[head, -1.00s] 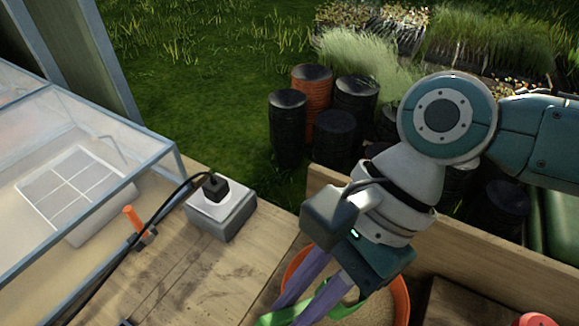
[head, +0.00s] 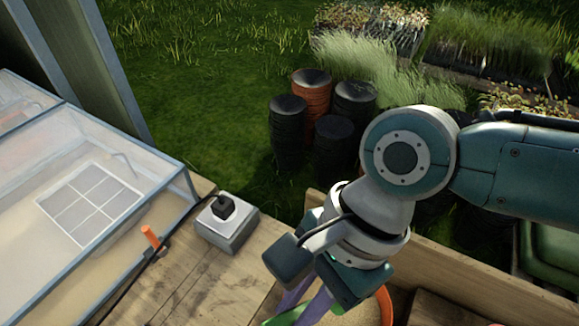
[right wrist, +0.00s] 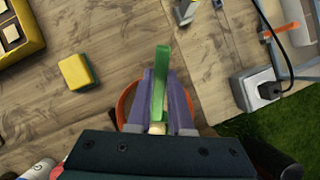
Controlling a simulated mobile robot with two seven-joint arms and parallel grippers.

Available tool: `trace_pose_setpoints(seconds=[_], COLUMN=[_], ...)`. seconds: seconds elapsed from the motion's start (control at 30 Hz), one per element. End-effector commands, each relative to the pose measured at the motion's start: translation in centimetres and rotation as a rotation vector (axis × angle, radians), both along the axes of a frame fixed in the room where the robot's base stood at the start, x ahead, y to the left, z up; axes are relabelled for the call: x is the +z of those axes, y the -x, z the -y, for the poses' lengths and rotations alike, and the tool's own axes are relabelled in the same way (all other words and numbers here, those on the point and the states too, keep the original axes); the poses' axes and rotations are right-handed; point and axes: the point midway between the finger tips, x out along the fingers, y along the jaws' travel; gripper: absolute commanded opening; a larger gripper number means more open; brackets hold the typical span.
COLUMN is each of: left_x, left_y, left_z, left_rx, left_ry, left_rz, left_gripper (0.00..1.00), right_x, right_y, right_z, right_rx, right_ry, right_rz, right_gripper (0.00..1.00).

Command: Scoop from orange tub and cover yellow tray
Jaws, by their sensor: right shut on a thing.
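My right gripper (head: 312,308) has purple fingers shut on a green scoop (right wrist: 161,80). The scoop also shows at the bottom edge of the head view (head: 285,317). The gripper is over the orange tub (head: 386,306), whose rim also shows in the right wrist view (right wrist: 122,104). The tub's contents are mostly hidden. A small beige patch shows between the fingers; I cannot tell whether it is material in the scoop. The yellow tray (right wrist: 39,38), with dark cells, is at the top left of the right wrist view. My left gripper is not in view.
A yellow block (right wrist: 76,72) lies on the wooden bench (right wrist: 110,30) between tray and tub. Stacked black pots (head: 287,130) stand on the grass.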

Motion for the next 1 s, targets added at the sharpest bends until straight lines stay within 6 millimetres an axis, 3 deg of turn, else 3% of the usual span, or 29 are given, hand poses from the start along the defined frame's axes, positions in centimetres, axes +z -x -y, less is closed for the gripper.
trace_pose_setpoints(seconds=[0.03, 1.0], left_x=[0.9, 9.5], left_y=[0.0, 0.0], left_z=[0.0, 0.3], left_rx=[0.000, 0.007], left_ry=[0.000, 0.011], left_rz=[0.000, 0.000], left_gripper=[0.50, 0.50], right_x=[0.7, 5.9], right_y=[0.0, 0.0], right_z=[0.0, -0.1], right_rx=[0.001, 0.001], right_ry=[0.008, 0.193], right_rz=[0.004, 0.104], right_gripper=[0.00, 0.00])
